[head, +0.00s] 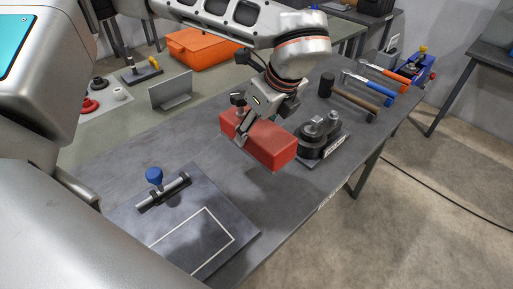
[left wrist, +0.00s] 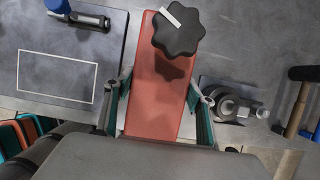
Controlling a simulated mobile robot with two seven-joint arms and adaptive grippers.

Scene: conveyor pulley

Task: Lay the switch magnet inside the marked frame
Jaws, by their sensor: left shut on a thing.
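The switch magnet is a red block (head: 268,147) with a dark knob on top. My left gripper (head: 244,130) is shut on it and holds it over the table, left of a black base with metal parts. In the left wrist view, the red block (left wrist: 160,90) lies between the two fingers, with the black star-shaped knob (left wrist: 178,32) near its far end. The marked frame, a white rectangle outline (head: 232,239), is on a dark plate (head: 245,225) at the front left; it is empty. It also shows in the left wrist view (left wrist: 96,84). My right gripper is not seen.
A blue-knobbed clamp (head: 155,177) stands on the plate behind the outline. The black base with metal cylinders (head: 320,135) is right of the block. Hammers (head: 365,95) lie farther right. A grey angled bracket (head: 171,90) and an orange case (head: 200,48) are at the back.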

